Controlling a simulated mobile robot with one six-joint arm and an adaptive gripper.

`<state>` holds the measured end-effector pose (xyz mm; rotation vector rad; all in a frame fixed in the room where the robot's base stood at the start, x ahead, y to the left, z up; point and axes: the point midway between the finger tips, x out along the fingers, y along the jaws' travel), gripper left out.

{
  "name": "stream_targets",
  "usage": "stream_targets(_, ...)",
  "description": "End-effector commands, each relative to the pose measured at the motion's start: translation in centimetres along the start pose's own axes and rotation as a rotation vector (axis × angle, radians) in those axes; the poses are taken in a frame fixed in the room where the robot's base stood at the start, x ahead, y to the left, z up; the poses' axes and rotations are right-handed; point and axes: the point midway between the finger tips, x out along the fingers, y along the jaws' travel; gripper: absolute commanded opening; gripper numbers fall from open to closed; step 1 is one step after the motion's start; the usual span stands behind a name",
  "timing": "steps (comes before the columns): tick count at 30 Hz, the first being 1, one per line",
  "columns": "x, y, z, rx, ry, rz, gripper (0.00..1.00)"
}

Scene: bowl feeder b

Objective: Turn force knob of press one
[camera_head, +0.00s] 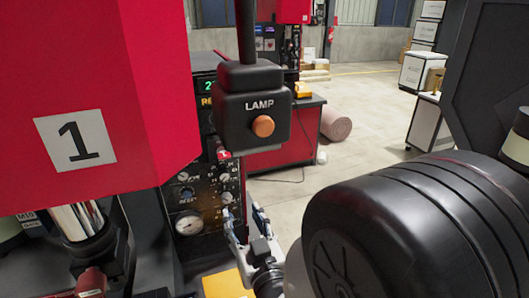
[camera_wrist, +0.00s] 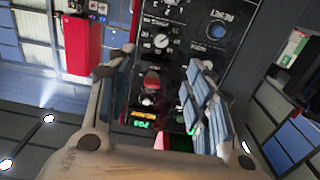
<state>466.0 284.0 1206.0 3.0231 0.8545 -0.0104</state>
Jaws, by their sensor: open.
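Press one is the red machine with a "1" plate (camera_head: 76,141) at the left of the head view. Its dark control panel (camera_head: 207,208) carries small knobs, a blue reset button (camera_head: 186,193) and a round gauge (camera_head: 188,223). One knob (camera_head: 227,197) sits at the panel's right, with another (camera_head: 226,178) above it. The labels are too small to tell which is the force knob. My gripper (camera_head: 246,220) is open in front of the panel's right edge. In the wrist view the panel appears upside down, with a knob (camera_wrist: 161,41) beyond the spread fingers (camera_wrist: 160,95). No contact shows.
A second red machine (camera_head: 280,140) stands behind. A pink roll (camera_head: 336,124) lies on the floor. Open floor extends at the back right.

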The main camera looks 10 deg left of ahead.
Motion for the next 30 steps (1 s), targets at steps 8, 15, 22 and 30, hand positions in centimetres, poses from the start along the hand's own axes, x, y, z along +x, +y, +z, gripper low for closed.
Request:
stream_targets(8,3.9,0.0,-0.1,0.000,0.006,0.001,0.48)
stream_targets(15,9.2,0.1,-0.1,0.000,0.006,0.002,0.48)
stream_targets(22,13.9,0.1,0.0,0.000,0.004,0.001,0.48)
stream_targets(30,16.9,0.1,-0.1,0.000,0.003,0.001,0.48)
